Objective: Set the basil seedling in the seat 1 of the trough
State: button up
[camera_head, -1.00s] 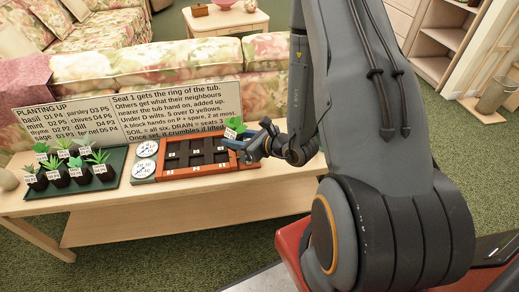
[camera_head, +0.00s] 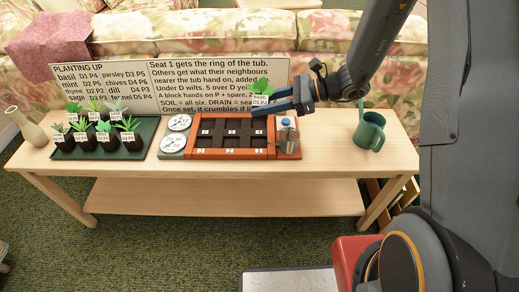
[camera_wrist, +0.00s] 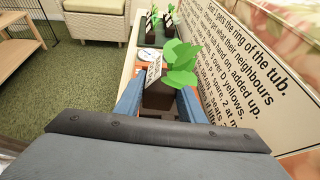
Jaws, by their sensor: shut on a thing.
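My gripper (camera_head: 256,107) is shut on the basil seedling (camera_head: 261,88), a broad-leaved green plant with a white label. The wrist view shows its leaves (camera_wrist: 181,62) and dark soil block (camera_wrist: 157,97) upright between my blue fingers. The seedling is over the back right part of the trough (camera_head: 206,154), in front of the sign. The trough is an orange-brown frame with dark seats in two rows, and no plants show in it. Small white number tags mark the seats, too small to read surely. Whether the block touches the trough is unclear.
A dark green tray (camera_head: 70,155) with several labelled seedlings stands at the left, beside a beige vase (camera_head: 28,125). Two round dials (camera_head: 173,144) sit left of the trough. A clear bottle (camera_head: 288,137) stands at its right end; a green mug (camera_head: 369,131) is further right. The sign (camera_head: 170,84) stands behind.

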jog(key=shift+a+f+n+g, duration=0.2)
jog(key=shift+a+n+g, duration=0.05)
jog(key=shift+n+g, duration=0.15)
jog(key=shift+a+f+g, duration=0.1)
jog(key=shift+f+g, duration=0.1)
jog(key=shift+g, duration=0.1)
jog(key=shift+s+f+b, duration=0.1)
jog(key=shift+f+b, duration=0.4)
jog(key=shift+f, duration=4.2)
jog(key=shift+f, duration=0.1)
jog(key=shift+f, duration=0.35)
jog(key=shift+f, duration=0.15)
jog(key=o, duration=1.1)
jog(key=shift+s+f, duration=0.15)
